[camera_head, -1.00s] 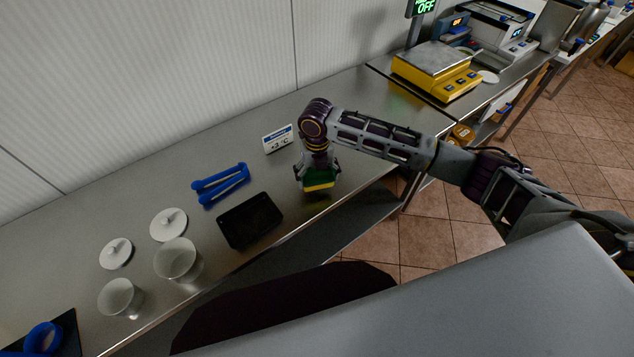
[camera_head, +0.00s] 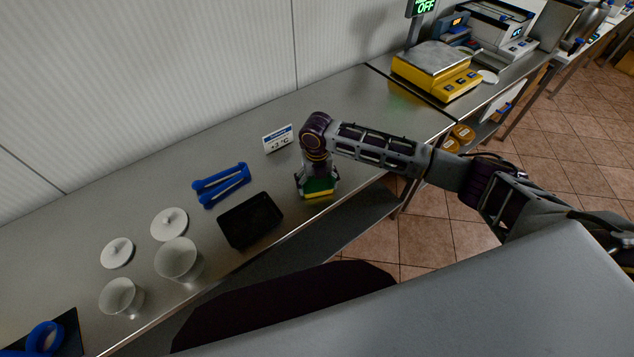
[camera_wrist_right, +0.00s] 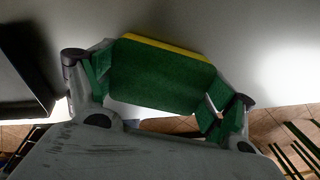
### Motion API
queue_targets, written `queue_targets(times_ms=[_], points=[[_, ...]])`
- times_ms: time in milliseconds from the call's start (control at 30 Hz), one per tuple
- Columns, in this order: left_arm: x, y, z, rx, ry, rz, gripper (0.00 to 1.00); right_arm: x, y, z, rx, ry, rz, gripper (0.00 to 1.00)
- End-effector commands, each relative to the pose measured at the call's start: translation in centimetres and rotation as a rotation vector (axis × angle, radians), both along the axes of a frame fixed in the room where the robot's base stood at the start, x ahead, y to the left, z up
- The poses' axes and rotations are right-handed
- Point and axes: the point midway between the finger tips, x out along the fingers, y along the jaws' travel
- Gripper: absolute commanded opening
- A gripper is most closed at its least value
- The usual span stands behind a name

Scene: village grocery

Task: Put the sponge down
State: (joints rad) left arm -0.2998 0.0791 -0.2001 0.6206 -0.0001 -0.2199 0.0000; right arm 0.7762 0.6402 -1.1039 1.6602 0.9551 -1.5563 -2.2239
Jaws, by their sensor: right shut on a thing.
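The sponge (camera_head: 319,190) is green with a yellow layer. In the head view it is at the front edge of the steel counter, right of the black tray. My right gripper (camera_head: 318,184) points down and is shut on the sponge. The wrist view shows the sponge (camera_wrist_right: 160,75) between the two green-padded fingers of my right gripper (camera_wrist_right: 157,95). I cannot tell whether the sponge's underside touches the counter. My left gripper is not in view.
A black tray (camera_head: 250,220) lies left of the sponge. Blue tongs (camera_head: 221,185) and a temperature sign (camera_head: 278,139) stand behind on the counter (camera_head: 120,190). A yellow scale (camera_head: 436,72) is at the back right.

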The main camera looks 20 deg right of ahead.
Motion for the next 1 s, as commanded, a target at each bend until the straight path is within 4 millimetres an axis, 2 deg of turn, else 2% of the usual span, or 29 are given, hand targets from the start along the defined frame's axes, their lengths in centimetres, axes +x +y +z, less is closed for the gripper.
queue_targets(times_ms=[233, 267, 400, 800, 1000], points=[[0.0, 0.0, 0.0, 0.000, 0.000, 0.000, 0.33, 0.0, 0.0, -0.2, -0.001, 0.000, 0.000, 0.61], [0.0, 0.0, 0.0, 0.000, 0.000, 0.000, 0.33, 0.0, 0.0, -0.3, -0.001, 0.000, 0.000, 0.85], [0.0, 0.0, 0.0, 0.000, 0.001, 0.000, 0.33, 0.0, 0.0, -0.2, -0.001, 0.000, 0.000, 1.00], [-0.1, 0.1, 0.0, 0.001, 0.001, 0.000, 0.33, 0.0, 0.0, -0.1, 0.000, 0.000, 0.000, 1.00], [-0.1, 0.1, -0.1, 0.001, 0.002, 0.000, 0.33, 0.1, 0.0, 0.7, 0.000, -0.001, 0.000, 1.00]])
